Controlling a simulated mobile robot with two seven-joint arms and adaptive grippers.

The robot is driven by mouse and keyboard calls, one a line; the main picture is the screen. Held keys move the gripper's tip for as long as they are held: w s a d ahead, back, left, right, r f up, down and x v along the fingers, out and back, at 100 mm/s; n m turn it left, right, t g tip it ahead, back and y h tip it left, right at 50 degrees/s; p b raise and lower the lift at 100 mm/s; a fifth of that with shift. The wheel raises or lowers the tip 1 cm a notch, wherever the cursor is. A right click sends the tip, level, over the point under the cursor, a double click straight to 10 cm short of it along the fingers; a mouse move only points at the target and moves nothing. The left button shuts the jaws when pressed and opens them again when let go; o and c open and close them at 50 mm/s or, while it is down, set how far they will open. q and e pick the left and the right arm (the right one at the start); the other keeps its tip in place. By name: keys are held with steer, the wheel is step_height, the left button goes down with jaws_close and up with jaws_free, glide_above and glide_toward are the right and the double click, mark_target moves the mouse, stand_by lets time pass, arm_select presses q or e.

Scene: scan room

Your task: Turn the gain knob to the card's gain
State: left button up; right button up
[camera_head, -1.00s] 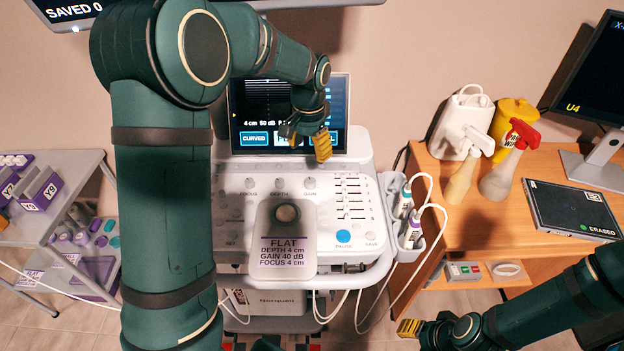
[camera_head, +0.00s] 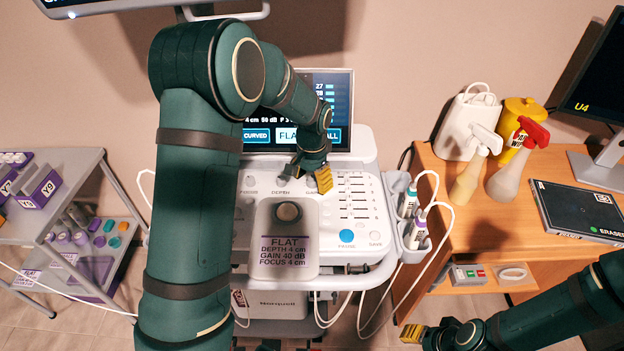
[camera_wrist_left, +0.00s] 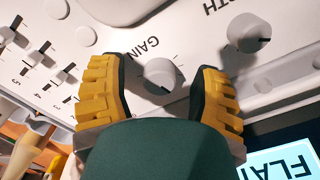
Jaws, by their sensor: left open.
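The gain knob (camera_wrist_left: 160,74) is a round white knob beside the printed GAIN label in the left wrist view. My left gripper (camera_head: 309,180) is over the console's knob row; its yellow fingers (camera_wrist_left: 160,95) are open, one on each side of the knob. I cannot tell whether they touch it. In the head view the gripper largely covers the knob. The card (camera_head: 285,258) reads FLAT, depth 4 cm, gain 40 dB, focus 4 cm. The screen (camera_head: 342,100), partly behind my arm, shows 4 cm and 50 dB. My right gripper (camera_head: 415,333) is low at the right, its opening unclear.
The depth knob (camera_wrist_left: 248,32) stands close to one finger, and sliders (camera_head: 353,197) lie right of the knob row. Probes with cables (camera_head: 412,215) hang at the console's right side. A wooden desk (camera_head: 460,215) with spray bottles stands right, a grey cart (camera_head: 75,180) left.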

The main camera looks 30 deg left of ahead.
arm_select(q)
jaws_close()
steer(key=shift+r+n+p, duration=0.1)
steer(key=shift+n+p, duration=0.75)
steer(key=shift+n, duration=0.45)
steer(key=shift+n+p, duration=0.7)
steer(key=shift+n, duration=0.8)
jaws_free()
